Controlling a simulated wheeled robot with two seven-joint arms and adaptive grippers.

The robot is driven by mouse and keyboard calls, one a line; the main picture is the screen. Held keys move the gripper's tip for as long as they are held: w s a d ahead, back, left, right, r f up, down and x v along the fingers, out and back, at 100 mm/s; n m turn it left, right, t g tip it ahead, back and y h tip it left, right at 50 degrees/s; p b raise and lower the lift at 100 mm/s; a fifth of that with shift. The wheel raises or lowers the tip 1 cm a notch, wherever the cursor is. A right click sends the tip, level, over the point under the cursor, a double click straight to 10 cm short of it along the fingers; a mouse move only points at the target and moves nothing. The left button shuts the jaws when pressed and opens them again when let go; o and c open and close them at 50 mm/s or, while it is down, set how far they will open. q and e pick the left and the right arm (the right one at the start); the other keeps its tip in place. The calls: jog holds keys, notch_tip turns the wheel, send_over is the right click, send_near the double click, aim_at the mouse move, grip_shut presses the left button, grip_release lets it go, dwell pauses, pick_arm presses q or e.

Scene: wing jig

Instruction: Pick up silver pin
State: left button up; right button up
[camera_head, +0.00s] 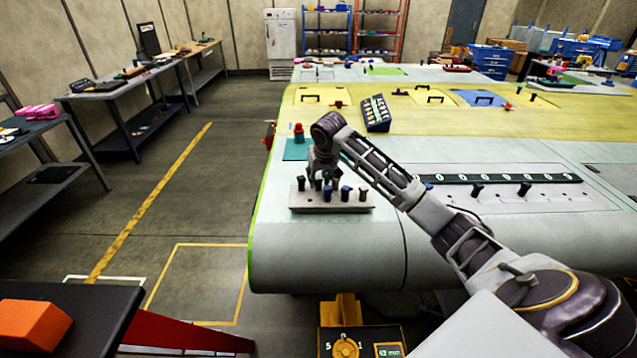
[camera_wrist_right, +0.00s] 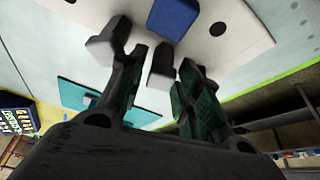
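A pale holder block (camera_head: 330,203) lies on the wing surface near its left end, with several dark, grey and blue pins standing in it. My right gripper (camera_head: 318,178) points down over the left part of this block. In the right wrist view, my right gripper (camera_wrist_right: 163,72) has its two fingers apart on either side of a grey pin (camera_wrist_right: 161,66), which looks like the silver pin. Narrow gaps seem to show beside it. A blue pin (camera_wrist_right: 172,16) and another grey pin (camera_wrist_right: 104,46) stand nearby in the block. My left gripper is not in view.
A teal mat (camera_head: 296,150) with a red-topped item (camera_head: 299,130) lies behind the block. A dark labelled box (camera_head: 377,113) stands farther back. The wing's rounded front edge is clear.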

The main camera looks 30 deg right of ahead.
aim_at(318, 177)
jog(key=shift+w+f, duration=0.1)
jog(key=shift+f, duration=0.15)
grip_shut()
dwell(0.3)
jog(key=shift+r, duration=0.15)
jog(key=shift+r+b, duration=0.9)
jog(key=shift+r, duration=4)
